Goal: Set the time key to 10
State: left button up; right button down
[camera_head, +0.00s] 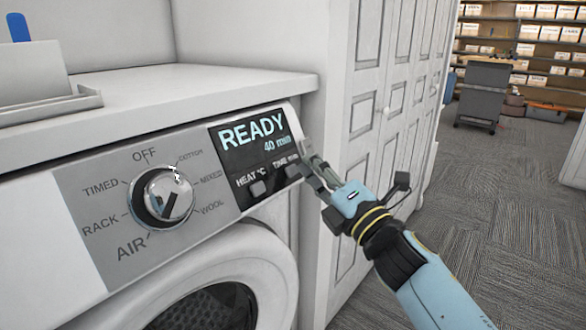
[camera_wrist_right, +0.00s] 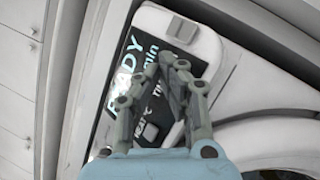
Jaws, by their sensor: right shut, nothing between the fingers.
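The dryer's dark display (camera_head: 247,132) reads READY and 40 min. Below it are labels HEAT °C and TIME min, with a small grey key under each. The time key (camera_head: 292,171) is just left of my right gripper's fingertips. The heat key (camera_head: 257,188) is further left; it also shows in the wrist view (camera_wrist_right: 151,132). My right gripper (camera_head: 309,166) is shut and empty at the right end of the panel. In the wrist view its fingers (camera_wrist_right: 169,62) cover the time key, so contact cannot be told. My left gripper is not in view.
A round program knob (camera_head: 162,197) sits left of the display, above the round door (camera_head: 190,290). A white countertop (camera_head: 150,95) overhangs the panel. White cabinet doors (camera_head: 385,110) stand right behind my arm. Carpet at right is open, with a grey cart (camera_head: 483,95) far back.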

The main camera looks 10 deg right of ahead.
jog(key=s+d+r+p, duration=0.2)
jog(key=s, duration=0.1)
jog(key=shift+s+d+r, duration=0.1)
jog(key=shift+s+d, duration=0.15)
jog(key=shift+d, duration=0.1)
dwell(2.4)
jog(key=s+d+p, duration=0.1)
jog(key=p, duration=0.1)
jog(key=s+d+r+p, duration=0.1)
jog(key=shift+s+r+p, duration=0.3)
jog(key=shift+p, duration=0.1)
